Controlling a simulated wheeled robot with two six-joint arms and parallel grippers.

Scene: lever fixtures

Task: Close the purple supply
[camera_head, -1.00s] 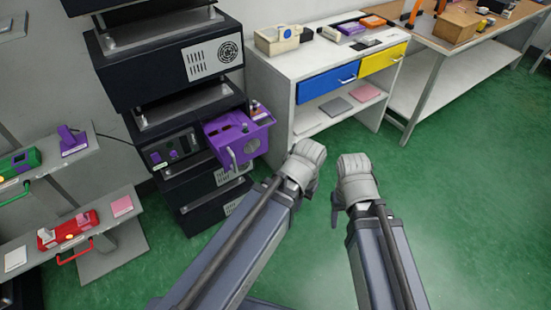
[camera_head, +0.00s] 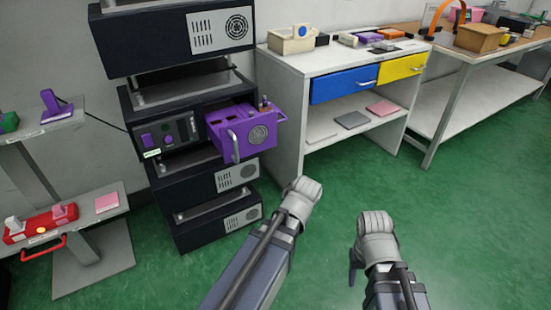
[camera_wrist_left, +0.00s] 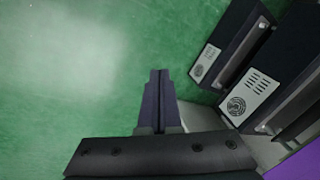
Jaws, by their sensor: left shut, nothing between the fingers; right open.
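The purple supply (camera_head: 247,132) is a purple box-like unit with a pale handle on its front, sticking out of the dark rack in the head view. A purple patch (camera_wrist_left: 298,163) shows at the lower right corner in the left wrist view. My left gripper (camera_wrist_left: 158,75) is shut and empty, pointing over bare green floor beside the rack. In the head view my left wrist hides its fingers, below and right of the supply and apart from it. My right gripper (camera_head: 355,268) is open and empty, farther right over the floor; its wrist hides most of it.
The dark rack (camera_head: 175,62) holds several stacked units. A white desk (camera_head: 290,72) with blue (camera_head: 342,84) and yellow (camera_head: 402,68) drawers stands to its right. A shelf stand (camera_head: 92,270) with a red device (camera_head: 45,224) is at left. Green floor in front is clear.

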